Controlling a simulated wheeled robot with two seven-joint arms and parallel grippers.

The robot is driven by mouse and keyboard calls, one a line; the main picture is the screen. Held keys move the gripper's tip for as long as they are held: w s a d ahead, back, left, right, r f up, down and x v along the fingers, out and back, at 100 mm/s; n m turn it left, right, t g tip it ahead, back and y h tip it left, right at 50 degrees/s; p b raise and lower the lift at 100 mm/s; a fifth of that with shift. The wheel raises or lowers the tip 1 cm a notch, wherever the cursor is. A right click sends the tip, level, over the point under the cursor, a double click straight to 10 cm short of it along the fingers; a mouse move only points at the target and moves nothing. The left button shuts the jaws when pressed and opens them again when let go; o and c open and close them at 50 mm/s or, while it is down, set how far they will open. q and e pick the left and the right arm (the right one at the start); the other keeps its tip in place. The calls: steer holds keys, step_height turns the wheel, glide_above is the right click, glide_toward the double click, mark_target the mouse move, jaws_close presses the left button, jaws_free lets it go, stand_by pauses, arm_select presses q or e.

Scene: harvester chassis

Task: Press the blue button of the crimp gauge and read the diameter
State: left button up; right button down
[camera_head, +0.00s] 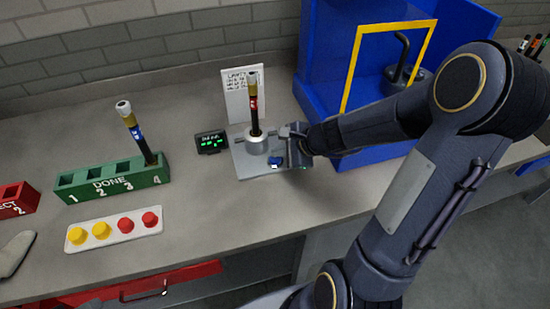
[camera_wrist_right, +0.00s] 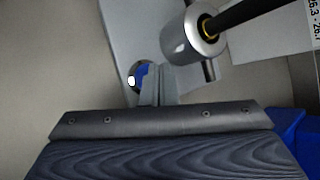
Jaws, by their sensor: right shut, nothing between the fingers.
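The crimp gauge has a grey base plate (camera_head: 243,160) and a round metal holder (camera_head: 257,146). The small black display (camera_head: 211,141) shows green characters too small to read surely. My left gripper is out of view.
A green DONE rack (camera_head: 115,184) holds a blue-tagged hose (camera_head: 132,128) in slot 4. A white tray (camera_head: 122,232) carries yellow and red caps. A blue machine with a yellow frame (camera_head: 354,60) stands right of the gauge. A written card (camera_head: 236,104) stands behind it.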

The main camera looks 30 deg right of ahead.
mark_target(279, 159)
steer(key=shift+f+b, duration=0.45)
steer(key=shift+b, duration=0.05)
stand_by(0.5)
steer(key=shift+r, duration=0.15)
steer(key=shift+r+p, duration=0.75)
steer(key=shift+p, duration=0.05)
step_height(279, 159, up, 5)
steer(key=p, duration=0.4)
steer(key=shift+p, duration=0.3)
stand_by(0.4)
